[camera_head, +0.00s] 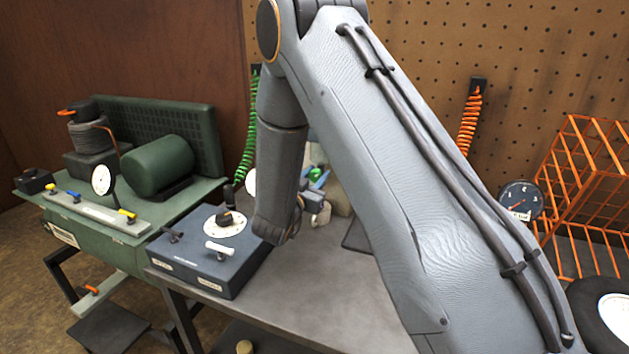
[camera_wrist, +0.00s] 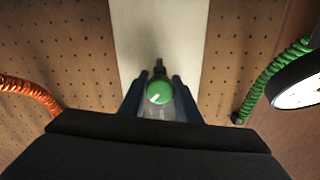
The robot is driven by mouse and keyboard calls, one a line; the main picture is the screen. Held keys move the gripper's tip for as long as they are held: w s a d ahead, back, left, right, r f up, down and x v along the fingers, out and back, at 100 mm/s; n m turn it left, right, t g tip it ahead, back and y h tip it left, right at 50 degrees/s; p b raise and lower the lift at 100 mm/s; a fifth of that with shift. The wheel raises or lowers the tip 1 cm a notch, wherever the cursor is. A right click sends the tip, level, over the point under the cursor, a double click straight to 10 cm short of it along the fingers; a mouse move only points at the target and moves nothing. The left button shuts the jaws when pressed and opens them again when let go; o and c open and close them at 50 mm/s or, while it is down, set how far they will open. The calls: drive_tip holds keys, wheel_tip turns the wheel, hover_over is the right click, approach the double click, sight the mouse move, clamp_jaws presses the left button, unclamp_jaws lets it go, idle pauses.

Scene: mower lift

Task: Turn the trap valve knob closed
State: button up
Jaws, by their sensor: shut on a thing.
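The trap valve knob is a round green knob (camera_wrist: 159,88) with a short white mark pointing to the lower left in the wrist view. My gripper (camera_wrist: 159,97) has its two blue fingers on either side of the knob and is shut on it. In the head view a small green part of the knob (camera_head: 316,174) shows beside my gripper's blue fingers (camera_head: 319,179). My arm hides most of the area around the knob there. A clear bowl-like part shows dimly below the knob in the wrist view.
A blue control box (camera_head: 210,255) with a dial and levers stands at the table's left end, near a green compressor (camera_head: 158,168). A coiled green hose (camera_wrist: 275,75) and a white-faced gauge (camera_wrist: 298,88) are right of the knob. An orange wire rack (camera_head: 590,180) stands at right.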

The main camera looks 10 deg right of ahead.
drive_tip(key=shift+m, duration=0.3)
drive_tip(key=o, duration=1)
drive_tip(key=shift+a, duration=0.15)
drive_tip(key=shift+o, duration=0.2)
drive_tip(key=b+v, duration=0.2)
drive_tip(key=v, duration=0.5)
drive_tip(key=shift+s, duration=0.3)
drive_tip(key=shift+a, duration=0.15)
